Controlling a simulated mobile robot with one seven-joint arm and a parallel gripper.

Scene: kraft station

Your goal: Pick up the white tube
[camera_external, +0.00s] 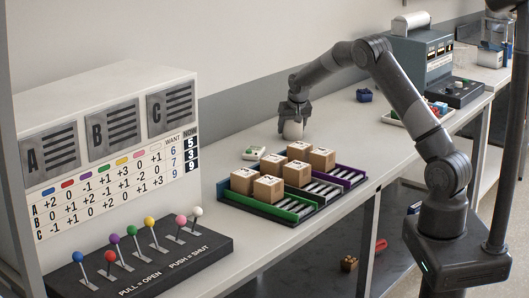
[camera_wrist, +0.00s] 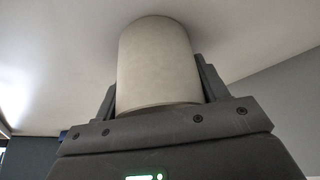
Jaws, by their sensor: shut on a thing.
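The white tube (camera_external: 292,131) is under my gripper (camera_external: 294,113) in the external view, over the back part of the bench near the wall. In the wrist view the tube (camera_wrist: 158,65) is a plain off-white cylinder between the two dark fingers of my gripper (camera_wrist: 160,92). The fingers are shut on it, one on each side. Whether its lower end touches the bench or hangs just above it, I cannot tell.
A tray (camera_external: 262,209) with several cardboard boxes stands in front of the tube. A small green-and-white item (camera_external: 253,153) lies left of it. A dark blue object (camera_external: 364,95) is to the right. A lever panel (camera_external: 140,265) stands at the left front.

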